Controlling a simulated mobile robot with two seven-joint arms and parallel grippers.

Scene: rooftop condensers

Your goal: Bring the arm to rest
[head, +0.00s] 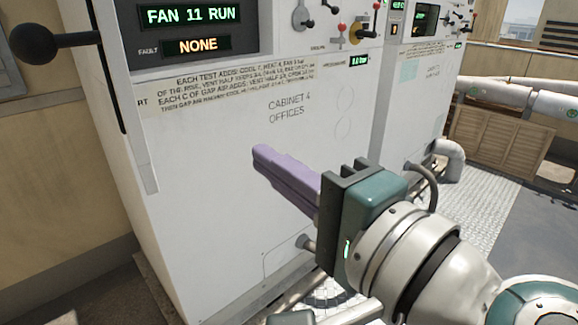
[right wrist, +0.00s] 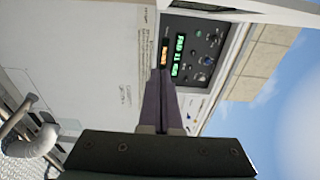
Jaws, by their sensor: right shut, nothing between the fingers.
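My right gripper (head: 258,152) reaches in from the lower right of the head view. Its purple fingers are closed together with nothing between them, in front of the lower face of the white cabinet (head: 215,190) marked "CABINET 4 OFFICES". In the right wrist view the shut fingers (right wrist: 161,75) point toward the cabinet front and its display panel (right wrist: 190,60). I cannot tell the exact gap between fingertips and cabinet. My left gripper is not in view.
The cabinet's display (head: 190,15) reads "FAN 11 RUN", with "NONE" at fault. A black ball-ended lever (head: 35,40) sticks out at upper left. Small levers (head: 360,32) line the top. A second cabinet (head: 415,100) stands to the right, with pipes (head: 520,98) beyond.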

